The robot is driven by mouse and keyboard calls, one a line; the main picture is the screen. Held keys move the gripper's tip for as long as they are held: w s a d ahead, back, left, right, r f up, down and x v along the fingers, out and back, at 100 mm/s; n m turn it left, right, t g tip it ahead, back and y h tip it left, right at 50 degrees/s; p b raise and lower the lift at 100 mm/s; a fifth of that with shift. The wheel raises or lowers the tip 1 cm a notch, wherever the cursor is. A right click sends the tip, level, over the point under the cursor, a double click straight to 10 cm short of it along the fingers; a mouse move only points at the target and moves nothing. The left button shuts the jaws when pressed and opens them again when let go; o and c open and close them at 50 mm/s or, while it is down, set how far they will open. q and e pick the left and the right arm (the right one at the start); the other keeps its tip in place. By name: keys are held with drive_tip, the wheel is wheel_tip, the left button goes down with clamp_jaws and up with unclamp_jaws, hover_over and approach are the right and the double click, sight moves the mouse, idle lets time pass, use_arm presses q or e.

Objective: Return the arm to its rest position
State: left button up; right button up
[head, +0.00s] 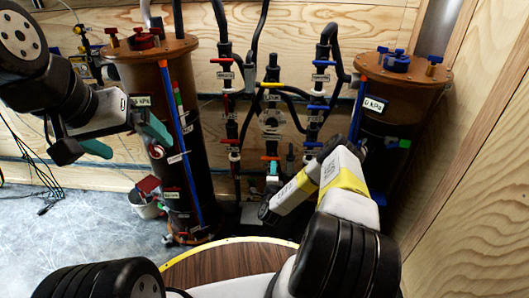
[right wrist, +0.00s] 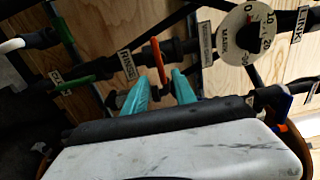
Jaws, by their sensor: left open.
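My left gripper (head: 124,142) hangs at the left of the head view, in front of the left filter vessel. Its two teal-tipped fingers are wide apart with nothing between them. My right arm (head: 345,175), with yellow bands, reaches from the lower right toward the pipework. My right gripper (head: 272,177) is mostly hidden behind its own wrist. In the right wrist view its teal fingers (right wrist: 160,90) stand apart. An orange valve handle (right wrist: 157,62) shows just past and between the fingertips; whether they touch it I cannot tell.
The brown left vessel (head: 184,150) and right vessel (head: 395,110) flank black pipes with coloured valves and a round dial (head: 270,122). The dial shows in the right wrist view (right wrist: 248,35). A wooden wall is close at right. A small bucket (head: 147,200) stands on the floor.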

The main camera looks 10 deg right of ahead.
drive_tip(key=shift+s, duration=0.3)
